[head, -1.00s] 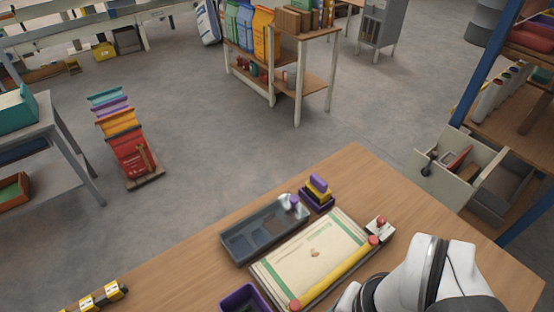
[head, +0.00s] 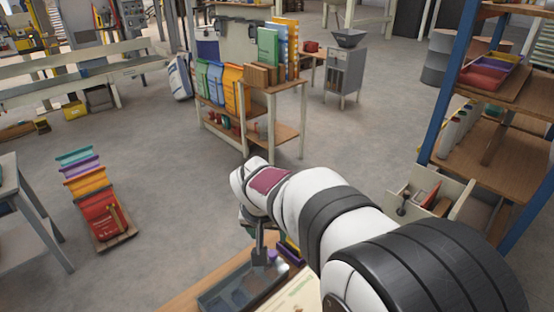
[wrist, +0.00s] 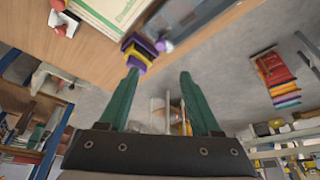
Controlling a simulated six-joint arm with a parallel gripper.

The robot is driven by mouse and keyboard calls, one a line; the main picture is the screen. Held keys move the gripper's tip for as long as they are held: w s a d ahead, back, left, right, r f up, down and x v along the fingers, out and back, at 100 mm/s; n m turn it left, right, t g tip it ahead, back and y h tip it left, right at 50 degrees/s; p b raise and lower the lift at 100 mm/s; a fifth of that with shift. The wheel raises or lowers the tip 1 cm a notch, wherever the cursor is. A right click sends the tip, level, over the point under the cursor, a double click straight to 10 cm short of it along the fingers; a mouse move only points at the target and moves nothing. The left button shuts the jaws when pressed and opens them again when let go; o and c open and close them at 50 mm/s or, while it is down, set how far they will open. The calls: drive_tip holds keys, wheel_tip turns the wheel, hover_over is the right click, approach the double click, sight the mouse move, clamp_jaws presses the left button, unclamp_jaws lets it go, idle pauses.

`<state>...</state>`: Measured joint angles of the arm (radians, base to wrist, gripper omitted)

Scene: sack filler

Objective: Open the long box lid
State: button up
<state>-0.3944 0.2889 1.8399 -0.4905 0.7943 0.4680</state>
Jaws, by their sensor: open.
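The long box (head: 222,297) is a dark grey tray on the wooden table, with compartments and a clear cover part. Its near part is cut off by the bottom edge in the head view. It also shows at the top of the wrist view (wrist: 182,18), with a small purple piece at its end. My gripper (head: 262,264) points down and overlaps the box's far end in the head view; I cannot tell whether it touches. In the wrist view my gripper (wrist: 160,75) has two green fingers spread wide with nothing between them.
A purple and yellow block stack (wrist: 140,52) stands beside the box's end. A pale sack with green print (head: 292,296) lies right of the box. An open drawer (head: 430,190) and shelving (head: 500,135) stand at the right.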

sight(272, 252)
drive_tip(key=x, duration=1.5)
drive_tip(key=shift+w+f, duration=0.25)
drive_tip(key=shift+f, duration=0.1)
clamp_jaws()
drive_tip(key=shift+r, duration=0.1)
idle(0.3)
